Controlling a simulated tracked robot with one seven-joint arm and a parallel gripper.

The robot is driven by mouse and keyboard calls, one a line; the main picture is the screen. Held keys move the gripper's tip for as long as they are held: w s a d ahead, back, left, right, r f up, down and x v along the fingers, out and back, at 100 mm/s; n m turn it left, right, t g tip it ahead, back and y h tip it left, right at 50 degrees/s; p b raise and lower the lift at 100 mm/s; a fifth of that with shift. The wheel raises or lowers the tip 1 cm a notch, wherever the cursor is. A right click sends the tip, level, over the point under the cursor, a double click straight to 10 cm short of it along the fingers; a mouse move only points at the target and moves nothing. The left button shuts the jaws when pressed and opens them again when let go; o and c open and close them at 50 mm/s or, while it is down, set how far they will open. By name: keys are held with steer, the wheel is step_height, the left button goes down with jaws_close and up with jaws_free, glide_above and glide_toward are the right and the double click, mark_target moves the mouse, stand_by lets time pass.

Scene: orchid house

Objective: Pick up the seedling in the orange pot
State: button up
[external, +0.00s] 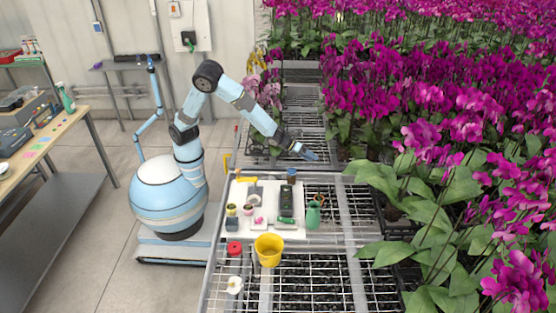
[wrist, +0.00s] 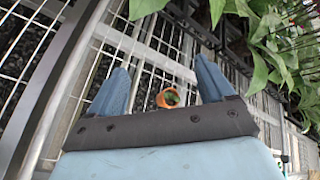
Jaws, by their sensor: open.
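The orange pot (wrist: 168,98) shows in the wrist view as a small round rim with a green seedling (wrist: 170,97) inside. It lies between my two blue fingers, nearer the palm in the picture. My gripper (wrist: 163,75) is open and empty, with the fingers wide apart. In the external view my gripper (external: 308,153) hangs over the back part of the mesh bench, above its surface.
A white board (external: 242,190) holds several small pots and tools. A green jug (external: 313,214) stands at its right edge, and a yellow bucket (external: 268,250) stands in front. Purple orchids (external: 430,90) crowd the right. Leaves (wrist: 270,40) reach in at the upper right of the wrist view.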

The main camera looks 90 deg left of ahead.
mark_target(320, 199)
steer(key=d+f+m+h, duration=0.1)
steer(key=d+f+m, duration=0.2)
steer(key=d+f, duration=0.1)
steer(key=w+d+f+m+h, duration=0.1)
steer(key=d+f+m, duration=0.2)
steer(key=f, duration=0.3)
steer(key=w+d+f+m+t+h, duration=0.1)
steer(key=d+f+m, duration=0.3)
steer(key=f, duration=0.1)
steer(key=shift+w+d+f+m+h, duration=0.2)
steer(key=shift+d+m+h, duration=0.1)
steer(key=shift+d+m, duration=0.1)
steer(key=x, duration=0.4)
steer(key=shift+s+a+f, duration=0.15)
steer(key=shift+f, duration=0.2)
steer(key=shift+w+d+f, duration=0.25)
steer(key=shift+w, duration=0.35)
steer(key=c, duration=1.1)
